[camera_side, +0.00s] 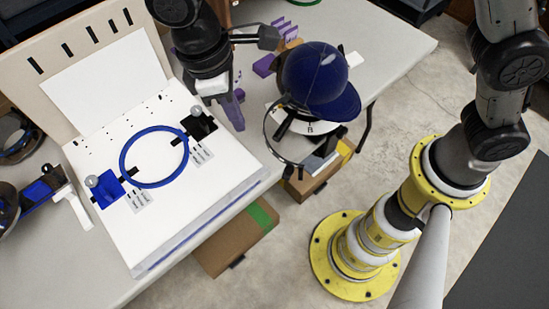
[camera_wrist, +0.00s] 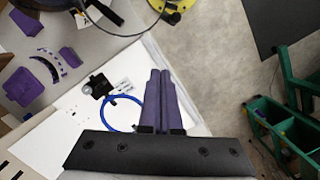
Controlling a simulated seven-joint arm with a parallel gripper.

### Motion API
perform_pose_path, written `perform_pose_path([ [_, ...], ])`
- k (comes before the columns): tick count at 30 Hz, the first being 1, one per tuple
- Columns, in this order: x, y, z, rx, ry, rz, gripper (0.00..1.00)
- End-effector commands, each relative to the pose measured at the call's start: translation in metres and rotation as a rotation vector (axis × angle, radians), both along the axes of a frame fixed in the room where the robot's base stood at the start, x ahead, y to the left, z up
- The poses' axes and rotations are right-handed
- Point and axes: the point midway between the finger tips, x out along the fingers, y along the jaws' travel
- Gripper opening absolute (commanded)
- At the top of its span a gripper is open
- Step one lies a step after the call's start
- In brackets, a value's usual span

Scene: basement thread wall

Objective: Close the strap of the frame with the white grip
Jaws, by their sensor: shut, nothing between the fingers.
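A blue ring (camera_side: 154,157) lies on the white board (camera_side: 190,215), between a blue clamp-like block (camera_side: 106,190) and a black one (camera_side: 203,124), each with a round grey knob. The ring (camera_wrist: 121,113) and black block (camera_wrist: 100,86) also show in the wrist view. At the left table edge is a white L-shaped piece (camera_side: 72,203) beside a dark and blue part (camera_side: 38,190). I cannot tell which of these is the white grip, nor make out a strap. My gripper (camera_side: 238,127) has purple fingers, shut and empty, above the board's right side; they also show in the wrist view (camera_wrist: 161,72).
A dark blue cap (camera_side: 318,78) on a stand, with a thin hoop, is right of my gripper. Purple pieces (camera_wrist: 24,86) lie behind. A tilted peg panel (camera_side: 85,55) backs the board. Cardboard boxes (camera_side: 236,240) are below the table edge. A green rack (camera_wrist: 272,125) stands on the floor.

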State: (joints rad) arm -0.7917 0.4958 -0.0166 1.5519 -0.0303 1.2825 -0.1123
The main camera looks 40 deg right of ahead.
Motion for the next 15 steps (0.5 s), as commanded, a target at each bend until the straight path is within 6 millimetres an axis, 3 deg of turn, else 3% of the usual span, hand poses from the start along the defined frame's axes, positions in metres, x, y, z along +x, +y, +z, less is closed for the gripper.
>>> perform_pose_path([
  [2, -0.013, 0.014, -0.019, -0.031, 0.029, 0.044, 0.00],
  [5, -0.024, 0.021, -0.029, -0.048, 0.044, 0.074, 0.00],
  [10, -0.027, 0.020, -0.041, -0.049, 0.044, 0.078, 0.00],
  [15, -0.031, 0.013, -0.069, -0.050, 0.046, 0.077, 0.00],
])
